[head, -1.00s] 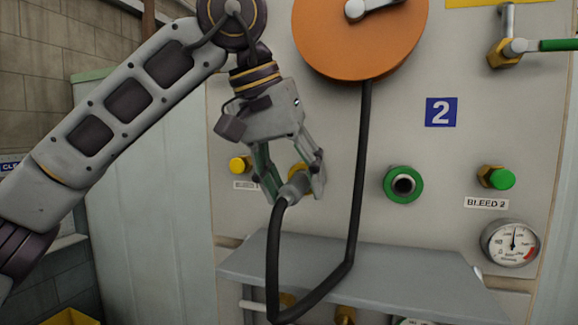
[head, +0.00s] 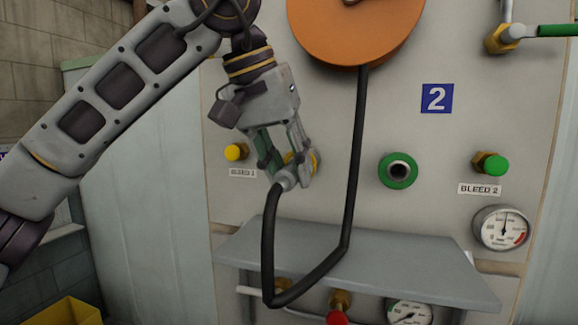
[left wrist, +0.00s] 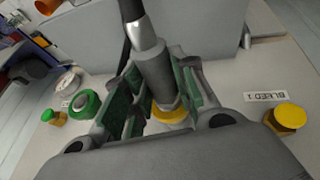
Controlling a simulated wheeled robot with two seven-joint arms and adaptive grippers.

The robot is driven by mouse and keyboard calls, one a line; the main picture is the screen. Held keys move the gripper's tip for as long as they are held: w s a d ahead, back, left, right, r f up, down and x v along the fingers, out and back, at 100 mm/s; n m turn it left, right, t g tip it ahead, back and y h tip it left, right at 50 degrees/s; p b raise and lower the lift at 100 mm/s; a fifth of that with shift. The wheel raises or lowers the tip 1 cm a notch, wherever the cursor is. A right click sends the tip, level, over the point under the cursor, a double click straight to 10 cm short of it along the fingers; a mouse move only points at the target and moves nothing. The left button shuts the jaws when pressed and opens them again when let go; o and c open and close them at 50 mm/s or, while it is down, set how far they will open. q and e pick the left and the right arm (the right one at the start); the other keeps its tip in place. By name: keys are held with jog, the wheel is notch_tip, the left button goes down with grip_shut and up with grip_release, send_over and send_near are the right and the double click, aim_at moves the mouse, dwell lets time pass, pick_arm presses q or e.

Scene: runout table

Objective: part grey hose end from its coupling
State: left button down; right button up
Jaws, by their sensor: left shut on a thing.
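The grey hose end (head: 287,179) is a short grey cylinder on a black hose (head: 268,245). My left gripper (head: 284,168) is shut around it, with a green-padded finger on each side. In the left wrist view the hose end (left wrist: 155,72) stands between the pads of the gripper (left wrist: 158,92). Its far end meets the brass coupling (left wrist: 170,115) on the panel; I cannot tell whether it is still seated. In the head view the coupling (head: 314,160) is mostly hidden behind the fingers. My right gripper is not in view.
The black hose hangs from an orange reel (head: 355,30) and loops over the front of a grey shelf (head: 400,262). A green-ringed port (head: 398,170), yellow knob (head: 235,152), green knob (head: 494,164) and gauge (head: 502,229) are on the panel. A yellow bin (head: 60,312) stands low left.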

aim_at(276, 184)
pick_arm(q)
jog(key=shift+s+f, duration=0.15)
jog(key=shift+s, duration=0.1)
dwell(0.5)
jog(key=shift+s, duration=0.15)
jog(key=shift+s+a+b, duration=0.2)
jog(key=shift+s, duration=0.25)
jog(key=shift+s+a+b, duration=0.15)
jog(key=shift+s+a, duration=0.05)
jog(key=shift+s, duration=0.25)
jog(key=shift+s, duration=0.1)
jog(key=shift+s+a+b, duration=0.3)
jog(key=shift+s, duration=0.45)
jog(key=shift+s, duration=0.1)
jog(key=shift+s+a, duration=0.25)
jog(key=shift+s, duration=0.35)
jog(key=shift+s, duration=0.1)
